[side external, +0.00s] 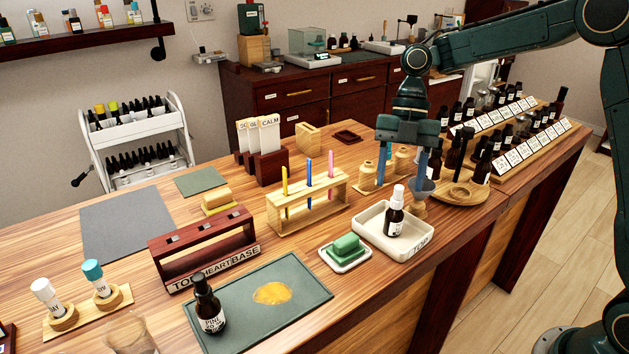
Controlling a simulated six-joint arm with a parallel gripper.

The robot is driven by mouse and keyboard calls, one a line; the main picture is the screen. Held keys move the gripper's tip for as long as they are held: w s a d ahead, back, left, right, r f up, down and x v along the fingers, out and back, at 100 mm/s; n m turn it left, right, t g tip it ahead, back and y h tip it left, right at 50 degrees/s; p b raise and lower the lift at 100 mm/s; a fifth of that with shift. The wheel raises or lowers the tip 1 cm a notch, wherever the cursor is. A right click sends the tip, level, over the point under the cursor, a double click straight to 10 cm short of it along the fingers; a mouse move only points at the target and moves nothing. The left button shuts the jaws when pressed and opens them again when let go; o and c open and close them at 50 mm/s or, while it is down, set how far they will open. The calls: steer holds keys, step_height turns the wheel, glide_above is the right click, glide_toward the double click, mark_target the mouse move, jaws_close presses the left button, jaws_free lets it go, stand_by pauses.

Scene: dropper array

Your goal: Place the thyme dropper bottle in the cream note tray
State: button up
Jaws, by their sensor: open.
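The cream tray (372,234), marked TOP on its front, sits near the table's front edge. A brown bottle with a white spray top (395,212) stands upright in it. My gripper (405,172) is open, pointing down behind the tray over small wooden holders. I see no bottle between its fingers. Several dark dropper bottles stand in stepped rows (510,144) at the right, behind white label cards. Their labels are too small to read, so I cannot tell which is thyme. A dark bottle (210,310) with a label starting PIN stands on the green mat at the front.
A wooden rack with coloured sticks (308,207) and a green sponge on a dish (346,251) stand left of the tray. A round wooden tray (462,194) lies to its right. A dark red rack (203,248) and a stained green mat (300,305) are farther left.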

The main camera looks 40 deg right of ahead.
steer(key=shift+w+d+r, duration=0.1)
steer(key=shift+d+r, duration=0.1)
steer(key=shift+r, duration=0.3)
stand_by(0.4)
steer(key=s+a+r+m+t+h, duration=0.15)
steer(key=s+r+m+t, duration=0.25)
steer(key=s+r+m, duration=0.6)
steer(key=s+d+f+m+t+h, duration=0.1)
steer(key=s+f+m+t, duration=0.1)
steer(key=s+m, duration=0.4)
steer(key=s+d+f+m+t+h, duration=0.1)
steer(key=s+d+f+m+t, duration=0.1)
steer(key=s+m, duration=0.5)
steer(key=m, duration=0.2)
steer(key=shift+d+m, duration=0.25)
steer(key=shift+m, duration=0.05)
